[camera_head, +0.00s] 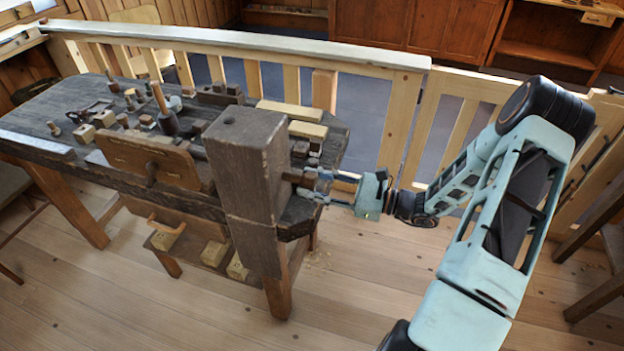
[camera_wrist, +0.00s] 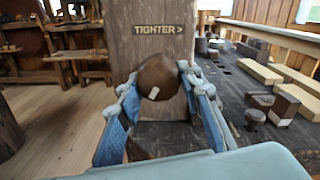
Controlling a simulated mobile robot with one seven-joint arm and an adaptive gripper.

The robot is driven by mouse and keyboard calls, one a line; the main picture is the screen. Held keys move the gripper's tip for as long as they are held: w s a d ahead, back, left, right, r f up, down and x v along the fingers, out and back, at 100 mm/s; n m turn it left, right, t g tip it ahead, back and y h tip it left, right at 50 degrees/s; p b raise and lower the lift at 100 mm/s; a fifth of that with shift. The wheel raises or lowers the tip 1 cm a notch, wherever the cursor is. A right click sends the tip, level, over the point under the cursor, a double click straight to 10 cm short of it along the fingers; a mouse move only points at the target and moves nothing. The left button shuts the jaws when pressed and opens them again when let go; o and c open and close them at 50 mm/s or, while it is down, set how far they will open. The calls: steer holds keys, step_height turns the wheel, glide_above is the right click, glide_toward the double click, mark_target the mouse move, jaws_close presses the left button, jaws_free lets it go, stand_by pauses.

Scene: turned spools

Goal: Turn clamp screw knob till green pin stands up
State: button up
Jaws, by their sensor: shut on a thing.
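A dark brown round wooden knob (camera_wrist: 160,72) sticks out from the face of a thick wooden post (camera_wrist: 125,45) in the wrist view. A small pale mark shows on the knob's lower front. In the head view the knob (camera_head: 291,175) is on the right side of the post (camera_head: 245,160). My gripper (camera_head: 312,184) reaches it from the right. Its fingers (camera_wrist: 158,82) are closed on the knob's left and right sides. Raised lettering reading "TIGHTER >" (camera_wrist: 158,29) is above the knob. I cannot make out a green pin in either view.
The post stands at the near end of a dark workbench (camera_head: 60,120) crowded with tools, wooden blocks and turned pieces. A wooden railing (camera_head: 240,42) runs behind the bench. Plank floor (camera_head: 350,290) is open in front and to the right.

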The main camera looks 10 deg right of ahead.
steer(key=shift+s+d+f+m, duration=0.1)
steer(key=shift+d+f+m, duration=0.1)
steer(key=shift+m, duration=0.6)
steer(key=o, duration=1)
steer(key=shift+d+r, duration=0.1)
steer(key=shift+o, duration=0.8)
steer(key=v, duration=1.2)
